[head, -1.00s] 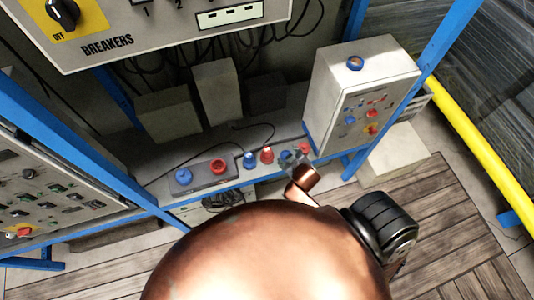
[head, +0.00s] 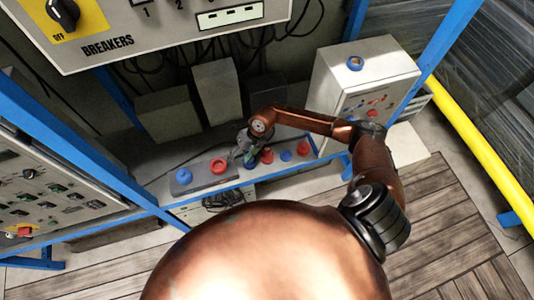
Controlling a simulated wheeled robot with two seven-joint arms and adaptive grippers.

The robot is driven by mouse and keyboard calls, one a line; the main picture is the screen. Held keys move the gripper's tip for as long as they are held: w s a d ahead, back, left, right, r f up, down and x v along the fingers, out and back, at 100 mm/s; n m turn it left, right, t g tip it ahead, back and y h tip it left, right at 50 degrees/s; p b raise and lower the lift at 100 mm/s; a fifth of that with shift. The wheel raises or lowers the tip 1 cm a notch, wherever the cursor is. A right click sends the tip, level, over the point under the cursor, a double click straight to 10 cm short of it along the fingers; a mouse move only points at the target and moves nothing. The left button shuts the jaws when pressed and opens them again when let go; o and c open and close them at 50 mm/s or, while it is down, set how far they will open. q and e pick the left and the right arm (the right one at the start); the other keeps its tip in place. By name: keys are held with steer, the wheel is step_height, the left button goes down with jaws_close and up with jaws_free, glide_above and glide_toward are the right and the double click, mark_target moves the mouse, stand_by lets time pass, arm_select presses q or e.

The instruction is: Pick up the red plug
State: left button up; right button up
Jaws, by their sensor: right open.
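Three red plugs show in the head view. One red plug (head: 219,166) sits on a dark grey block (head: 202,180). Another red plug (head: 267,156) stands on the shelf just right of my right gripper. A third red plug (head: 303,149) stands further right, near the control box. My right gripper (head: 242,152) is open and small in view. It is above the shelf, between the red plug on the block and the middle one, close over a blue plug (head: 250,161). I cannot tell whether it touches anything. My left gripper is out of view.
Blue plugs stand on the block (head: 183,176) and right of the middle red plug (head: 286,156). A white control box (head: 345,75) stands at the shelf's right end. Blue frame posts (head: 93,155) flank the shelf. The breaker panel (head: 150,30) overhangs, with grey boxes and cables behind.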

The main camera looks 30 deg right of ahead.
mark_target(267, 149)
steer(key=d+h, duration=0.1)
steer(key=d, duration=0.3)
steer(key=d+h, duration=0.2)
steer(key=d, duration=0.2)
steer(key=d+f+g+h, duration=0.1)
steer(key=d, duration=0.4)
steer(key=shift+w+d+h, duration=0.1)
steer(key=shift+w+h, duration=0.2)
steer(key=shift+d+f+b, duration=0.25)
steer(key=shift+f+b, duration=0.2)
steer(key=shift+f, duration=0.15)
steer(key=shift+d+f+b, duration=0.2)
steer(key=shift+f+b, duration=0.25)
steer(key=shift+f, duration=0.15)
step_height(267, 149, down, 6)
steer(key=b, duration=0.4)
steer(key=shift+w+d+r, duration=0.1)
steer(key=shift+r, duration=0.25)
steer(key=c, duration=1.3)
steer(key=shift+c, duration=0.2)
